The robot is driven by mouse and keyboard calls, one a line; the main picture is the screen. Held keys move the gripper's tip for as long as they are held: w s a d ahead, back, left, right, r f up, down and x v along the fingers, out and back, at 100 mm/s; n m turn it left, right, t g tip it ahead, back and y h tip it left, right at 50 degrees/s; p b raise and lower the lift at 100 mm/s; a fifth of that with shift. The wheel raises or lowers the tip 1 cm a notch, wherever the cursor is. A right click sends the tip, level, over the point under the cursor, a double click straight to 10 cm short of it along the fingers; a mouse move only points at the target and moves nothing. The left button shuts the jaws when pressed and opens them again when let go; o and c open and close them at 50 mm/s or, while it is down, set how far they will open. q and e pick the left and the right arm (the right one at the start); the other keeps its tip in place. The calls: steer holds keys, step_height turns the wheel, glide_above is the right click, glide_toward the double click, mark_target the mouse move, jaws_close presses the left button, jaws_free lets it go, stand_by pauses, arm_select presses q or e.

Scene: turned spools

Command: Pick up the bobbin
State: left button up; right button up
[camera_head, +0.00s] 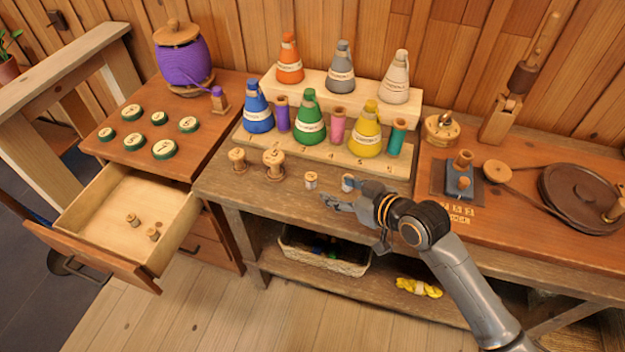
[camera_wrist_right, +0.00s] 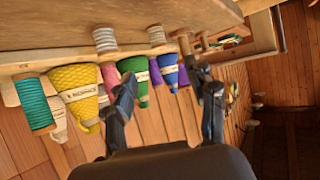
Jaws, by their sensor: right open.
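Two small pale bobbins stand on the front of the wooden bench: one bobbin (camera_head: 347,183) is just behind my right gripper and partly covered, and the other bobbin (camera_head: 310,180) stands to its left. They also show as a nearer bobbin (camera_wrist_right: 104,39) and a farther bobbin (camera_wrist_right: 156,36) in the right wrist view. Which one is meant, I cannot tell. My right gripper (camera_head: 326,200) hangs over the bench's front edge, apart from both. Its fingers (camera_wrist_right: 167,95) are spread with nothing between them. My left gripper is not in view.
Two larger wooden spools (camera_head: 273,163) stand left of the bobbins. Behind is a stepped rack (camera_head: 300,149) with coloured thread cones and spools. An open drawer (camera_head: 105,205) at left holds two small spools. A winder (camera_head: 460,180) stands right. A basket (camera_head: 322,262) sits below.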

mark_target(313, 178)
steer(key=x, duration=0.7)
steer(key=shift+w+a+f, duration=0.1)
steer(key=shift+w+a, duration=0.05)
steer(key=shift+a, duration=0.05)
steer(key=x, duration=0.5)
steer(key=shift+w+d, duration=0.1)
steer(key=shift+w, duration=0.05)
steer(key=c, duration=1)
